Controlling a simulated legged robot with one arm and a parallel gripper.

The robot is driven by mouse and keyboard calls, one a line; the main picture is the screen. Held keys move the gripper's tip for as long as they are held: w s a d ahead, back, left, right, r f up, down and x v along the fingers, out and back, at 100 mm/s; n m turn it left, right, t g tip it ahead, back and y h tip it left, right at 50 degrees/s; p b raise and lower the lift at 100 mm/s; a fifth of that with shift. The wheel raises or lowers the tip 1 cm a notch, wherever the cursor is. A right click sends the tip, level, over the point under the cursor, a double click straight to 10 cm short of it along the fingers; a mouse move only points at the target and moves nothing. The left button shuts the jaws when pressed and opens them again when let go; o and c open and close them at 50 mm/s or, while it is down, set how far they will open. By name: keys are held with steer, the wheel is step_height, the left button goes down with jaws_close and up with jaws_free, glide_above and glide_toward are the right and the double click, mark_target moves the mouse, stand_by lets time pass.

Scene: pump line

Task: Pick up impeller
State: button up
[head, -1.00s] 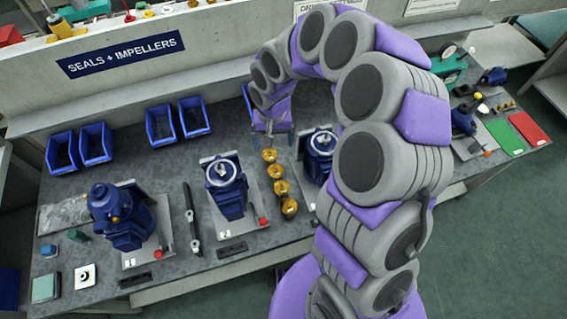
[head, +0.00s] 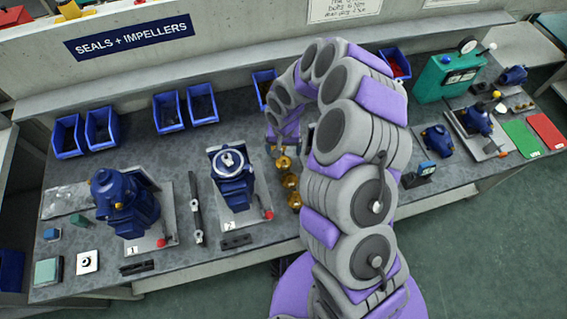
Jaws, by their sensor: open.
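Several brass impellers stand in a row on the grey bench: a far one (head: 283,163), a middle one (head: 290,181) and a near one (head: 295,200). My gripper (head: 274,148) is open at the far end of this row, close above or beside the farthest impellers. My own purple and grey arm hides part of the gripper and the bench to the right of the row. I cannot tell whether the fingers touch an impeller.
A blue pump (head: 233,180) on a plate stands left of the row, and another blue pump (head: 125,203) farther left. Blue bins (head: 168,112) line the back. A green press (head: 450,75) and more pumps (head: 437,141) stand right of my arm.

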mark_target(284, 161)
steer(key=shift+s+f+b, duration=0.2)
steer(key=shift+f+b, duration=0.2)
steer(key=shift+f, duration=1.1)
steer(key=shift+s+f+b, duration=0.2)
steer(key=shift+f+b, duration=0.2)
steer(key=shift+f, duration=1.05)
steer(key=c, duration=1.1)
steer(key=shift+r, duration=0.1)
steer(key=shift+c, duration=0.2)
